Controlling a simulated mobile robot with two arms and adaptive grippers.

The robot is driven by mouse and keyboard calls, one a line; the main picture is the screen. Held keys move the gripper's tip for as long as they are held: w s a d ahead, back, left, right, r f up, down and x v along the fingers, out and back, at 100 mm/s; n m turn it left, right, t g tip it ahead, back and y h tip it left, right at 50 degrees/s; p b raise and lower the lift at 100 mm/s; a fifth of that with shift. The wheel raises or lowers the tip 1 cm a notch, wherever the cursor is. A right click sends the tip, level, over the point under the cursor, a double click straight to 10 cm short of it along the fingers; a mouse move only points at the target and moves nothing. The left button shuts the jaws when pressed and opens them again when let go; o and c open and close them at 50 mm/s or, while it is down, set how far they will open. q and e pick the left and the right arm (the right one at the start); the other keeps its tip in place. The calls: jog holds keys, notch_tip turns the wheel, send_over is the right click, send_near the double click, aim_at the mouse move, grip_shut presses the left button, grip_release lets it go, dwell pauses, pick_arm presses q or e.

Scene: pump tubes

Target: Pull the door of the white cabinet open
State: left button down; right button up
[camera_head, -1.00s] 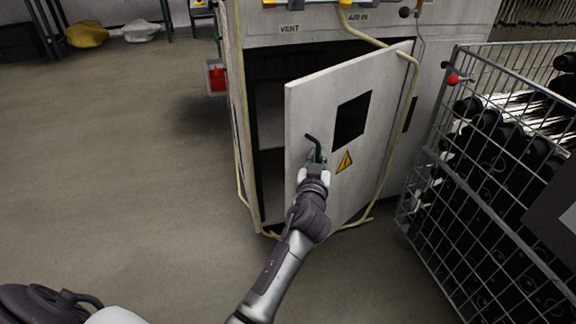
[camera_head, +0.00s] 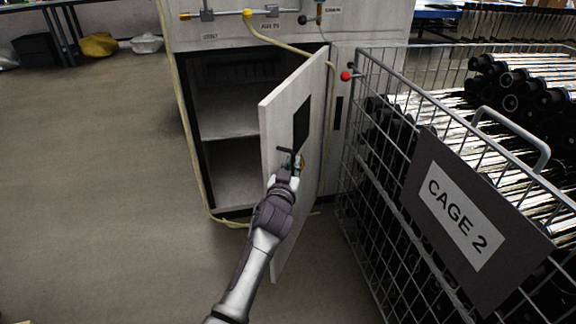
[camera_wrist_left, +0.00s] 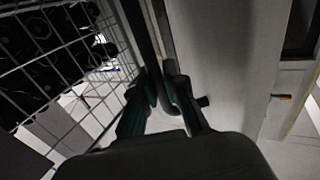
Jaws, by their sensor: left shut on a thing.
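The white cabinet (camera_head: 370,28) stands at the centre of the head view. Its door (camera_head: 276,125) is hinged on the right and stands wide open, showing inner shelves. The door has a black panel and a dark lever handle (camera_head: 284,150). My left gripper (camera_head: 290,162) is shut on the handle at the door's outer face. In the left wrist view the teal fingers (camera_wrist_left: 162,78) close around the dark handle bar (camera_wrist_left: 146,45), beside a pale surface. The fingers partly hide the handle. My right gripper is not in view.
A wire cage (camera_head: 352,165) labelled CAGE 2, full of dark-ended tubes, stands close to the right of the door. A pale hose (camera_head: 185,125) runs around the cabinet opening. The floor (camera_head: 90,190) to the left is clear.

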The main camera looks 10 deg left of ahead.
pick_arm(q)
jog(key=shift+r, duration=0.15)
jog(key=c, duration=1.2)
grip_release()
jog(key=shift+w+d, duration=0.1)
jog(key=s+a, duration=0.1)
jog(key=s, duration=1.1)
jog(key=shift+a, duration=0.1)
